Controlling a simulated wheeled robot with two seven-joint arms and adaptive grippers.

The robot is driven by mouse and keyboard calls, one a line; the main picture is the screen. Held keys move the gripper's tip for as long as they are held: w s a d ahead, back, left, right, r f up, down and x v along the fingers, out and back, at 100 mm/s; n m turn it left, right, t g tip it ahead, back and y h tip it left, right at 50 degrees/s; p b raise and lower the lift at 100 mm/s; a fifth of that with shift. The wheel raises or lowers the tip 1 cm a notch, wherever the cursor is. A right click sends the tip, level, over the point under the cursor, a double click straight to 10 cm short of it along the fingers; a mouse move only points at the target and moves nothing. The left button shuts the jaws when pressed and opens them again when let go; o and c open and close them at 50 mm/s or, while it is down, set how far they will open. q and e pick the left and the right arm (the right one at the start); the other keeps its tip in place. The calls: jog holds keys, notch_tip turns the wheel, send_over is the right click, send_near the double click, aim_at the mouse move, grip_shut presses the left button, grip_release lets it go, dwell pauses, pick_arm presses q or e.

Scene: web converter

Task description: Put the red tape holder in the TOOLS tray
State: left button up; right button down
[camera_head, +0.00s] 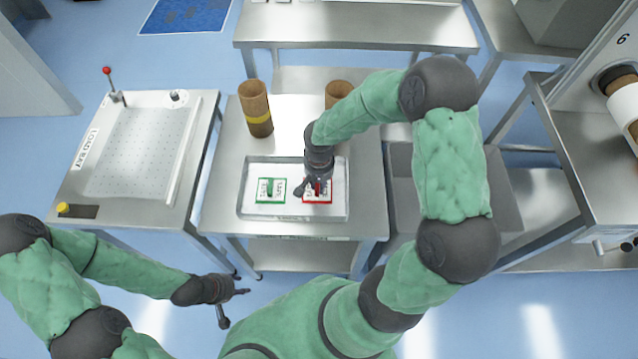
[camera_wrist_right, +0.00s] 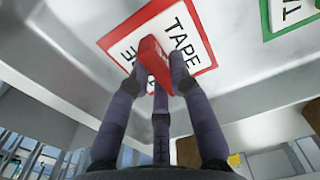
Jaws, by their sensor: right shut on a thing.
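The red tape holder (camera_wrist_right: 153,62) is a small red block, clasped between the fingertips of my right gripper (camera_wrist_right: 160,84) in the right wrist view. It is over a white card with a red border and the word TAPE (camera_wrist_right: 190,38). In the head view my right gripper (camera_head: 316,186) is above this red-bordered card (camera_head: 317,199), inside a shallow metal tray (camera_head: 245,214) on the middle table. The gripper mostly hides the holder there. I cannot tell whether the holder touches the card. No TOOLS label is readable. My left gripper (camera_head: 231,304) is open and empty, in front of the table.
A green holder (camera_head: 269,187) lies on a green-bordered card (camera_head: 261,198) in the same tray. Two brown cardboard cores (camera_head: 254,100) stand behind the tray. A perforated plate table (camera_head: 135,150) is on the left, and a grey bin (camera_head: 500,200) is right of the middle table.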

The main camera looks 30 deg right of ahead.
jog(key=shift+f, duration=0.1)
jog(key=c, duration=1.1)
grip_release()
jog(key=shift+r, duration=0.2)
notch_tip(320, 180, up, 12)
jog(key=p, duration=0.3)
